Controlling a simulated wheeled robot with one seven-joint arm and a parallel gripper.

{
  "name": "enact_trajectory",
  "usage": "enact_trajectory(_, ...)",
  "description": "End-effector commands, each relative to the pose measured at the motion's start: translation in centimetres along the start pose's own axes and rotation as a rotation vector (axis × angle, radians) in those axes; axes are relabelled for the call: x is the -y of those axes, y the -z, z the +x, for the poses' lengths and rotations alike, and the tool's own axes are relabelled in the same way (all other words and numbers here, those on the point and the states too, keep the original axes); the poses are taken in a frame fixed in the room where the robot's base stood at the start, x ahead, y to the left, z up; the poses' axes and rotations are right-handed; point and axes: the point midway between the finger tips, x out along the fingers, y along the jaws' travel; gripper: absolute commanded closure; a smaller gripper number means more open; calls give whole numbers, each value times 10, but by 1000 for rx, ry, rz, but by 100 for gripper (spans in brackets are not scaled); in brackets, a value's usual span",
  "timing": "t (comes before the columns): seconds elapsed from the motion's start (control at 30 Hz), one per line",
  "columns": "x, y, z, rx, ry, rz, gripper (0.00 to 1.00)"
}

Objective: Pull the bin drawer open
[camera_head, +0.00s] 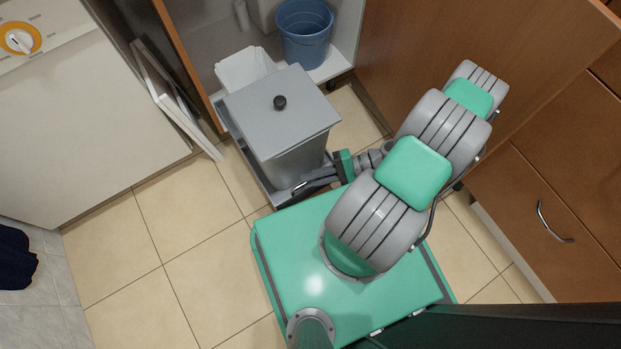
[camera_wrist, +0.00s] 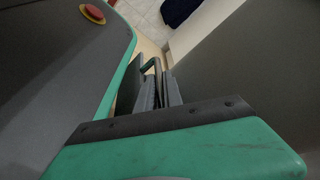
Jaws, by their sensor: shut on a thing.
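The bin drawer (camera_head: 247,158) is a grey pull-out frame standing out from the open cabinet, over the floor tiles. It carries a grey bin with a flat lid (camera_head: 300,100) and dark knob, and a white bin (camera_head: 243,67) behind it. My gripper (camera_head: 302,188) is at the drawer's front edge, low beside my green base. In the wrist view my gripper's fingers (camera_wrist: 160,92) are shut on the drawer handle (camera_wrist: 152,64), a thin bent bar. The gripped part is mostly hidden between the fingers.
A blue bucket (camera_head: 304,34) stands inside the cabinet. An open wooden door (camera_head: 430,45) is on the right, and a white panel (camera_head: 168,88) stands at the left. A white appliance (camera_head: 75,120) is at far left. Tiles (camera_head: 165,215) left of my base are clear.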

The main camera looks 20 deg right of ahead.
Motion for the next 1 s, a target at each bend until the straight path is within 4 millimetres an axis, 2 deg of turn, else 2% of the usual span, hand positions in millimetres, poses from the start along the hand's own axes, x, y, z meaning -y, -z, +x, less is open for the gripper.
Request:
enact_trajectory(0.33, -2, -2, 0, -2, 10, 10, 100)
enact_trajectory(0.37, -2, -2, 0, -3, 10, 10, 88)
enact_trajectory(0.63, -1, 0, -3, -8, 10, 6, 67)
enact_trajectory(0.87, 0, 0, -4, -9, 8, 4, 67)
enact_trajectory(1.0, 1, 0, -21, -13, 9, 2, 67)
